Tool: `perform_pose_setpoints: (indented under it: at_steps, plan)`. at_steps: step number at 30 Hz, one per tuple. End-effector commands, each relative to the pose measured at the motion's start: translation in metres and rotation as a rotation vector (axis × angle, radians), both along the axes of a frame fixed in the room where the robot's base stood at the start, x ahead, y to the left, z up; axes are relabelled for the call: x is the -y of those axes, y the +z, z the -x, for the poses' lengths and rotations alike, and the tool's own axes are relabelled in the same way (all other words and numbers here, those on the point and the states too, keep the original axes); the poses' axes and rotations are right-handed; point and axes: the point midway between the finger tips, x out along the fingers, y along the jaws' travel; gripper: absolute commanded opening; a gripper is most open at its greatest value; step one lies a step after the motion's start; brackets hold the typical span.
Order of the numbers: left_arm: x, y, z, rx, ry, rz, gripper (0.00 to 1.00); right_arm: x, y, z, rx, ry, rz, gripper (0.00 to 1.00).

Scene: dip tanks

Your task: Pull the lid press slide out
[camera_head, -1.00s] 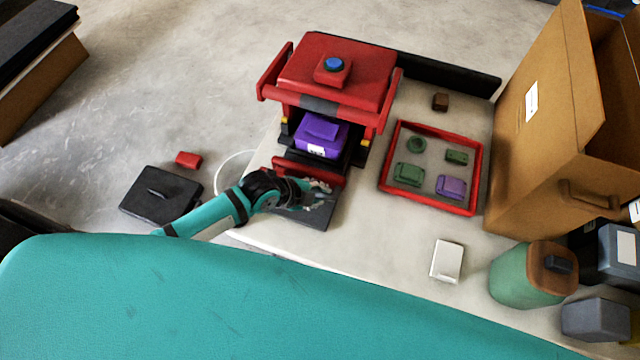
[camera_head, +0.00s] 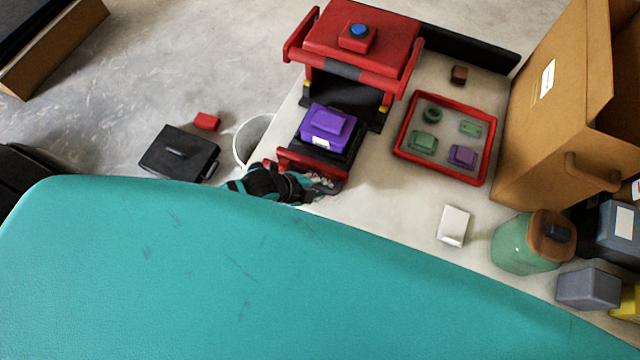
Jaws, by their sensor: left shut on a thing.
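The red lid press (camera_head: 362,40) stands on the pale table with a blue button on top. Its slide, with a red front bar (camera_head: 312,164), sticks out of the dark opening towards me. A purple box (camera_head: 327,127) with a white label sits on the slide, mostly clear of the press's opening. My left gripper (camera_head: 318,184) is at the slide's front and is shut on it; its fingers are small and partly hidden by my teal body. My right gripper is not in view.
A red-rimmed tray (camera_head: 447,176) with green and purple parts lies right of the press. A white block (camera_head: 453,226), a green jar (camera_head: 520,243) and a large cardboard box (camera_head: 545,130) stand further right. A white bucket (camera_head: 250,140) is left of the slide.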

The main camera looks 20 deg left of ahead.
Motion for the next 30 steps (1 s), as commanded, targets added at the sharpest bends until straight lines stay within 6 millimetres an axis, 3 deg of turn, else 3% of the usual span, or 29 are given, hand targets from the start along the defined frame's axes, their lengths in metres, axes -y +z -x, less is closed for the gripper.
perform_pose_setpoints:
  at_steps: [2,3,8,20,30]
  plan:
    - [0.0,0.0,0.0,0.0,-0.001,0.0,0.0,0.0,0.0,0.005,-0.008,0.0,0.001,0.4]
    - [0.0,0.0,0.0,0.0,-0.001,0.0,0.2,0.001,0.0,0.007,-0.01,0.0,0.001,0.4]
    - [0.0,0.0,0.0,0.0,0.0,0.0,0.4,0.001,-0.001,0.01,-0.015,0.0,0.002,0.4]
    - [-0.006,0.009,0.006,-0.001,-0.001,-0.002,0.4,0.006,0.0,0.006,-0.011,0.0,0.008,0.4]
    - [-0.033,0.062,0.041,0.0,-0.003,-0.003,0.4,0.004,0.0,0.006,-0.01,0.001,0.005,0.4]
